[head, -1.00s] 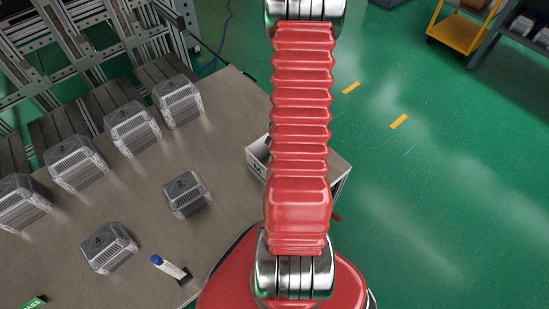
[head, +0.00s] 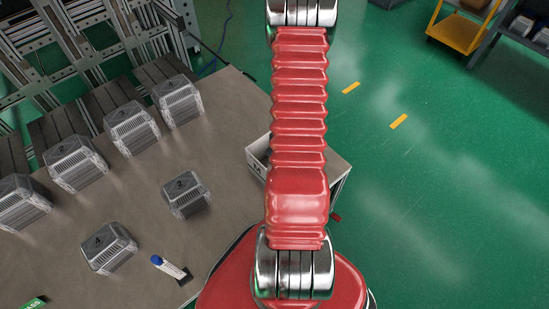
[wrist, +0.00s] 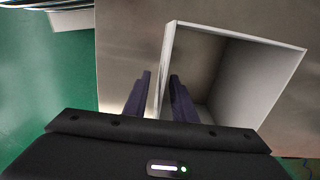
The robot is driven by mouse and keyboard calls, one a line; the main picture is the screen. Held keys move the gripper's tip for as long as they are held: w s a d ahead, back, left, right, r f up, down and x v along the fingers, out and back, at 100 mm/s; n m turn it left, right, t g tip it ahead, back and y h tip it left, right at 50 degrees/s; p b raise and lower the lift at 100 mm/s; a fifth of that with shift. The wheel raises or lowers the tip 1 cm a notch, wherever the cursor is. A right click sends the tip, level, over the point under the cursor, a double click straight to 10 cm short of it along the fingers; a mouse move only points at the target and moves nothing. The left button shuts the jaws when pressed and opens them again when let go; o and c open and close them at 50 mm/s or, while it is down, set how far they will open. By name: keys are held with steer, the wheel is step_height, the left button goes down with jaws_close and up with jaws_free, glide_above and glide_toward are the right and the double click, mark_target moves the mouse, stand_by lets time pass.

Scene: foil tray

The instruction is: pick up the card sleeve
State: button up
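The card sleeve is a pale, open-ended box with thin walls. In the head view it stands near the table's right edge (head: 257,163), partly hidden behind my red arm. In the wrist view the sleeve (wrist: 243,42) opens toward the camera, right of centre, and its hollow inside shows. My gripper (wrist: 160,80) is open, with two dark fingers apart. The sleeve's left wall lies in the gap between the fingers. I cannot tell whether either finger touches it. My gripper is hidden in the head view.
The grey-brown table (head: 140,200) bears several numbered, ribbed foil-like blocks, such as one marked 2 (head: 187,195). A blue-capped marker (head: 169,267) lies near the front. The green floor (head: 450,200) is open to the right. A yellow cart (head: 462,32) stands far off.

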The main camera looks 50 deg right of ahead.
steer(key=shift+c, duration=0.4)
jaws_close()
steer(key=shift+r, duration=0.2)
steer(key=shift+r, duration=4.85)
